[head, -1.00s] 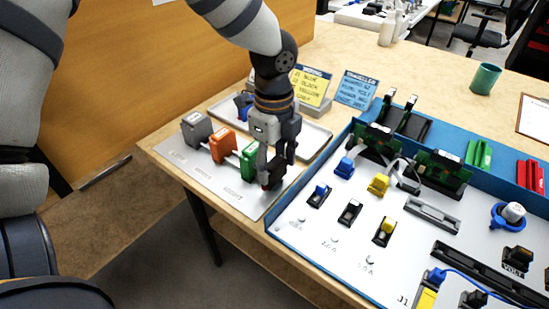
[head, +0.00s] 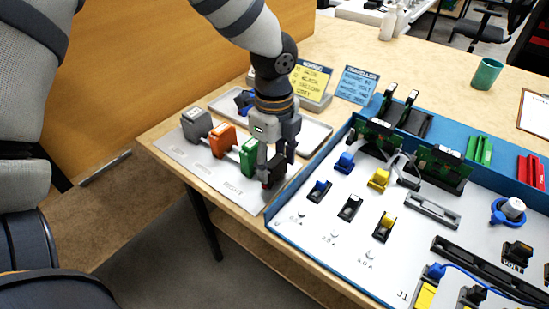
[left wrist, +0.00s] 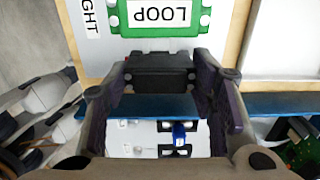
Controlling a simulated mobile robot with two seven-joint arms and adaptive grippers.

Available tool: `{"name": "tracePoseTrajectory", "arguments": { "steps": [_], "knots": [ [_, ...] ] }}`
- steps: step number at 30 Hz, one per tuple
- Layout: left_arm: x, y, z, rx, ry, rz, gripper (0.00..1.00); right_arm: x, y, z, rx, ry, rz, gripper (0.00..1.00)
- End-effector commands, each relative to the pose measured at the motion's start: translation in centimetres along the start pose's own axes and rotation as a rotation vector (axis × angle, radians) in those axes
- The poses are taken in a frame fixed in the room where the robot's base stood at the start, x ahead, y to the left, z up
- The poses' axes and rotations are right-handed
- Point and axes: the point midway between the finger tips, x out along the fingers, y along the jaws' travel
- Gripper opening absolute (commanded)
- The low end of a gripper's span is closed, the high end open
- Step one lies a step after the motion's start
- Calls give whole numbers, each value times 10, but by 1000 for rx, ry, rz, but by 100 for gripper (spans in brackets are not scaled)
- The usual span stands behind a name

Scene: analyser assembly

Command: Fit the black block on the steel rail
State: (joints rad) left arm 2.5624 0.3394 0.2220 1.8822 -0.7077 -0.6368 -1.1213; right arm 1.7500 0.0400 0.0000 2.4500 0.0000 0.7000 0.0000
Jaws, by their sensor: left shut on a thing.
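The black block (head: 275,171) is between the fingers of my left gripper (head: 276,165), which is shut on it. It stands beside the green block (head: 249,157), at the right end of the row. In the left wrist view the black block (left wrist: 161,73) shows between both fingers, with the green block labelled LOOP (left wrist: 160,14) close to it. A pale bar, apparently the steel rail (head: 235,155), shows between the orange and green blocks. Whether the black block is seated on it is hidden. My right gripper is not in view.
A grey block (head: 197,125) and an orange block (head: 222,140) stand in the same row on a light plate (head: 222,185). A shallow tray (head: 312,138) lies behind. The blue-edged analyser panel (head: 310,255), with several fittings, is close at the right. Two signs stand behind.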

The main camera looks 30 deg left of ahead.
Motion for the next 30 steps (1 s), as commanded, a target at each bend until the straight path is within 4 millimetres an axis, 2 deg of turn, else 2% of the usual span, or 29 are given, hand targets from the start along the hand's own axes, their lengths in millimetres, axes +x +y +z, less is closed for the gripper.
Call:
{"name": "tracePoseTrajectory", "arguments": {
  "steps": [10, 11, 13, 14, 20, 21, 23, 30],
  "knots": [
    [3, 0, 0, 0, 0, 0, 22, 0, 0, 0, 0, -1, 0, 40],
    [3, 0, 0, 0, 0, 0, 55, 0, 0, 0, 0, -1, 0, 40],
    [3, 0, 0, 0, 0, 0, 71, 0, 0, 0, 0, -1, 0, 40],
    [3, 0, 0, 0, 0, 0, 74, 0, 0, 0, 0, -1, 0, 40],
    [3, 0, 0, 0, 0, 0, 74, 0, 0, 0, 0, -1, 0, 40],
    [3, 0, 0, 0, 0, 0, 76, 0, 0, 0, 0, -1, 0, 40],
    [3, 0, 0, 0, 0, 0, 88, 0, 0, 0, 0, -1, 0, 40],
    [3, 0, 0, 0, 0, 0, 88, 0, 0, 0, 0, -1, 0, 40]
  ]
}}
